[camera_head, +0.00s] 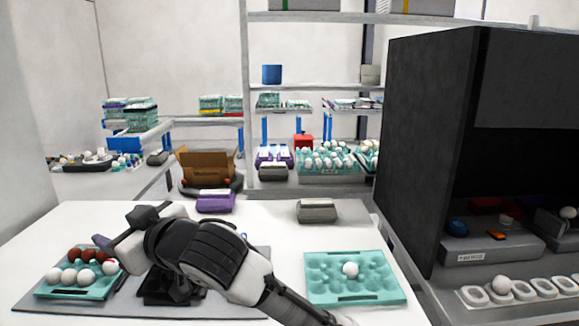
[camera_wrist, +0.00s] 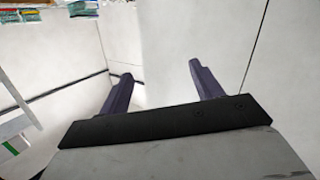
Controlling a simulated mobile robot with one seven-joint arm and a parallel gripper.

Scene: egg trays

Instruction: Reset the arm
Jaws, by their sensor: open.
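My gripper (camera_wrist: 157,85) is open and empty in the wrist view, with its two dark purple fingers spread apart against the white wall. In the head view my gripper (camera_head: 103,242) reaches to the left above the table, and its fingers are mostly hidden by the wrist. My arm (camera_head: 215,250) crosses the front of the table and hides part of it. A teal egg tray (camera_head: 75,292) below and left of the gripper holds several white and brown-red eggs. A second teal tray (camera_head: 390,292) on the right holds a single white egg (camera_head: 350,270).
A black holder (camera_head: 160,290) stands under my arm. A grey carton (camera_head: 317,210) and a purple carton (camera_head: 215,203) are at the table's back edge, before a brown box (camera_head: 206,168). A tall dark cabinet (camera_head: 425,140) rises on the right. The table's middle back is clear.

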